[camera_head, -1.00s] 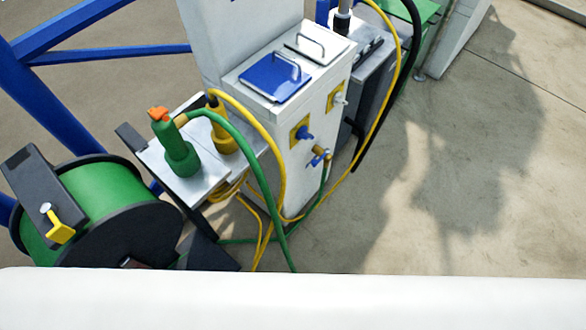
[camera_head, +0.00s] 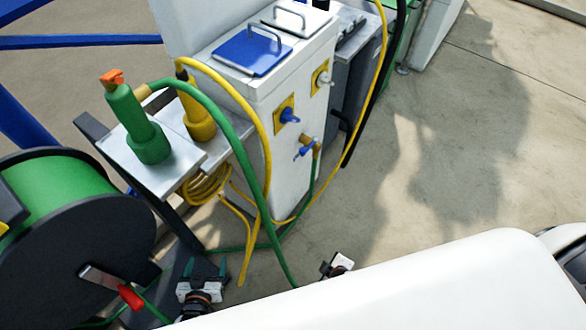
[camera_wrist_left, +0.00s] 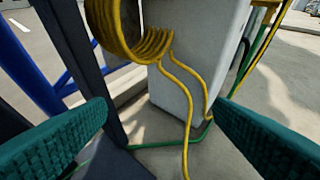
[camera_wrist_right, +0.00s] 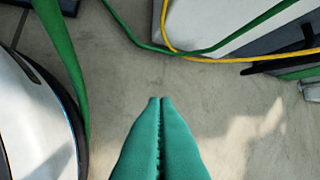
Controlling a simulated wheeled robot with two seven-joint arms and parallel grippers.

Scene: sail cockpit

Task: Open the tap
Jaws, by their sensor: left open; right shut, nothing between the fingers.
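The tap (camera_head: 307,148), brass with a blue handle, sticks out low on the side of the white pedestal (camera_head: 262,115). A green hose (camera_head: 310,190) runs down from it. My left gripper (camera_head: 204,266) is open and empty, low and left of the pedestal. Its green fingers (camera_wrist_left: 160,120) show spread in the left wrist view, facing the yellow cable coil and pedestal base. My right gripper (camera_wrist_right: 160,100) is shut and empty over bare floor. In the head view only a small part of it shows beyond a white body edge, below the tap. The tap is not clear in either wrist view.
A metal shelf (camera_head: 165,180) holds a green nozzle (camera_head: 140,130) and a yellow connector (camera_head: 196,115). A yellow cable coil (camera_head: 205,185) hangs beneath. A green hose reel (camera_head: 75,225) stands at left. Hoses and cables loop before the pedestal. Floor (camera_head: 440,160) at right is clear.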

